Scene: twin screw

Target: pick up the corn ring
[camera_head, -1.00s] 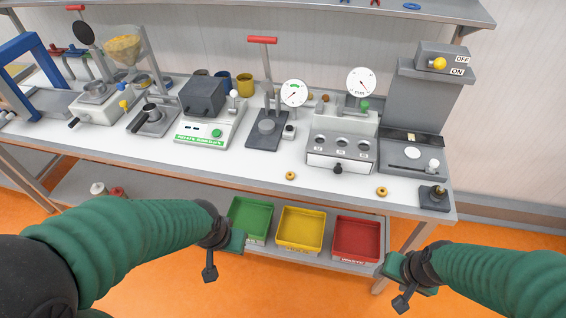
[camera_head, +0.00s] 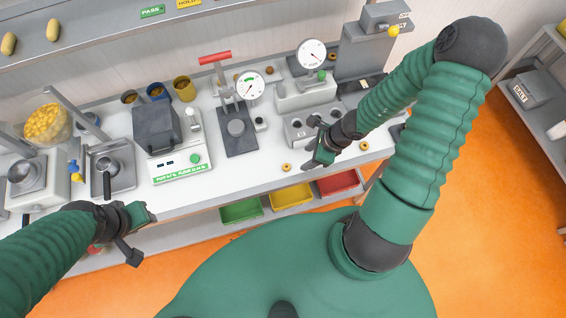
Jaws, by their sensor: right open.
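Two small yellow corn rings lie on the white bench top near its front edge. One ring (camera_head: 286,167) is left of my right gripper, and the other ring (camera_head: 364,145) is to its right, beside my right arm. My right gripper (camera_head: 314,158) is open and empty over the bench, in front of the grey three-dial block, between the two rings and nearer the left one. My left gripper (camera_head: 142,213) is at the bench's front edge at the left, away from the rings; its jaw opening is not clear.
The grey three-dial block (camera_head: 299,131), a dial gauge (camera_head: 249,86), a black press plate (camera_head: 238,143) and a green-labelled scale (camera_head: 180,168) stand behind. Green (camera_head: 241,211), yellow (camera_head: 291,197) and red (camera_head: 338,183) bins sit below the front edge. The bench front left of the near ring is clear.

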